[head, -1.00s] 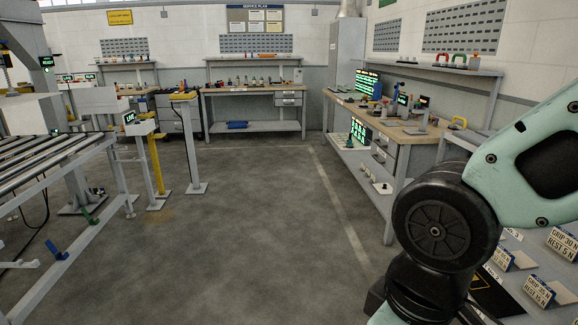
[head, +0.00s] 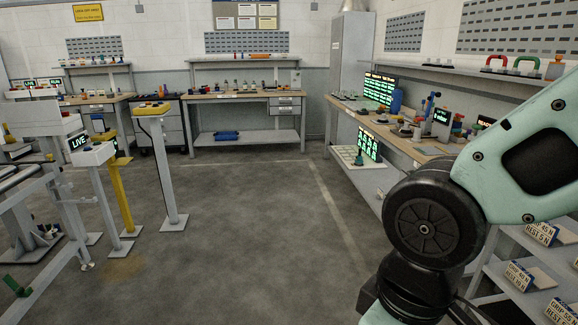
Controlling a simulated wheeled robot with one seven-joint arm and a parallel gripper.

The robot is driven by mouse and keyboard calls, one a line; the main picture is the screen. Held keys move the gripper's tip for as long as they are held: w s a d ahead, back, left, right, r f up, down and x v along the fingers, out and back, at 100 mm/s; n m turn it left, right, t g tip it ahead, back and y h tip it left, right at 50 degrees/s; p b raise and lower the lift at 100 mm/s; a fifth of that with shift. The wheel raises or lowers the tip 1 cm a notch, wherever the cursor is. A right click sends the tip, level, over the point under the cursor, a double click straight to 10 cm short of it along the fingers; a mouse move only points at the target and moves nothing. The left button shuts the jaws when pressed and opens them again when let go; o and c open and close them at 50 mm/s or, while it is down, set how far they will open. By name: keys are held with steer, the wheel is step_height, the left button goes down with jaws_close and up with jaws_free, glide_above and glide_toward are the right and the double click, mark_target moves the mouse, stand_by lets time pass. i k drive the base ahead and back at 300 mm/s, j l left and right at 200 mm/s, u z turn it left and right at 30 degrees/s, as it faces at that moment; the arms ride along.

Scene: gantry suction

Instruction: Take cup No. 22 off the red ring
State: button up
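I cannot make out cup No. 22 or the red ring in the head view; the small items on the benches are too far off to tell apart. Several small objects stand on the right workbench (head: 408,147) and on the back workbench (head: 245,96). My arm reaches down the right side of the picture. My gripper is outside the frame, and the arm hides part of the right workbench's near end.
A conveyor (head: 22,178) and posts, one yellow (head: 120,185), stand at left. A grey post (head: 163,175) stands further in. A rack with grip placards (head: 541,234) is at lower right. The middle floor (head: 235,235) is clear.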

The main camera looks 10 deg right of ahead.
mark_target(406, 129)
steer(key=i, duration=2)
steer(key=i+z, duration=0.1)
steer(key=i, duration=0.35)
steer(key=i+j+z, duration=0.1)
steer(key=i, duration=0.4)
steer(key=i+j+z, duration=0.1)
steer(key=i, duration=0.35)
steer(key=i+j+z, duration=0.1)
steer(key=i, duration=0.35)
steer(key=i+j+z, duration=0.35)
steer(key=i+z, duration=0.15)
steer(key=i+j+z, duration=0.45)
steer(key=i+j, duration=0.15)
